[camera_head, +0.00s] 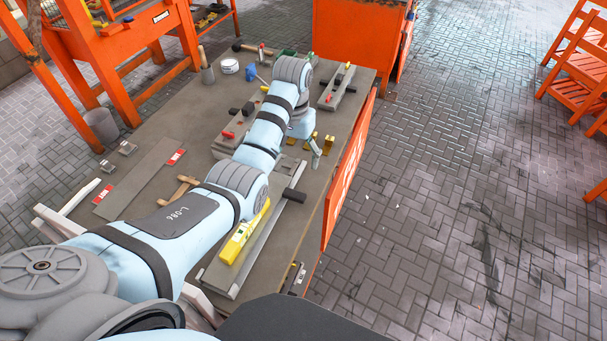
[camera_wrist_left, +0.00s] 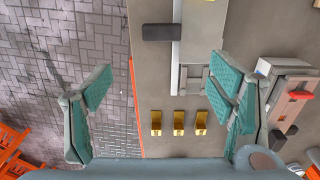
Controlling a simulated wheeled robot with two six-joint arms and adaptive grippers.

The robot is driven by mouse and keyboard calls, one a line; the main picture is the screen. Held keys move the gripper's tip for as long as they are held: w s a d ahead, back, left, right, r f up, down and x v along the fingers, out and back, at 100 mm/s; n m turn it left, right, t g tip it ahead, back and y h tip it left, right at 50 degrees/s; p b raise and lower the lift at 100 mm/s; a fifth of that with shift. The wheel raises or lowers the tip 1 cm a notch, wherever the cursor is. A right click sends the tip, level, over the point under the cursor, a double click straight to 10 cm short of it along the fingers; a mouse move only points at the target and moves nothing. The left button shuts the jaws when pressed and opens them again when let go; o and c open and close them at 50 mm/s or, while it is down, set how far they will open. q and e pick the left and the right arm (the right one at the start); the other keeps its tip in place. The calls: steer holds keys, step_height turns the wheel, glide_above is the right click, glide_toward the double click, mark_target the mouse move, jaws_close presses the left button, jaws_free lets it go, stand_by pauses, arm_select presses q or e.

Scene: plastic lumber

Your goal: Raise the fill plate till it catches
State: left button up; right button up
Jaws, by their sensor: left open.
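My left gripper (camera_head: 314,146) hangs past the right part of the workbench (camera_head: 366,80), near its right edge. In the left wrist view the left gripper (camera_wrist_left: 160,85) is open, with nothing between its fingers. Below it lie yellow blocks (camera_wrist_left: 179,122) in a row and the end of a long grey plate assembly (camera_wrist_left: 195,45) with a dark handle (camera_wrist_left: 172,32). The handle also shows in the head view (camera_head: 294,195). I cannot tell which part is the fill plate. My arm hides part of the bench. My right gripper is not in view.
A yellow level (camera_head: 243,234) lies along the grey assembly. A fixture with a red lever (camera_wrist_left: 301,95) stands at the right of the wrist view. Another fixture (camera_head: 338,88) stands at the far bench end. An orange cabinet (camera_head: 358,38) stands beyond. The paved floor at right is open.

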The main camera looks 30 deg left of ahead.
arm_select(q)
steer(key=b, duration=0.2)
glide_above(294, 194)
steer(key=f, duration=0.7)
steer(key=shift+s+f, duration=0.3)
steer(key=f, duration=0.4)
steer(key=f+b, duration=0.1)
steer(key=shift+w+f, duration=0.4)
steer(key=shift+f, duration=0.35)
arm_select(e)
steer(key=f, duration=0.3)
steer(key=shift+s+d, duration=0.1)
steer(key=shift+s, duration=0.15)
arm_select(q)
steer(key=shift+s+r, duration=0.1)
steer(key=shift+r, duration=0.05)
steer(key=shift+c, duration=0.2)
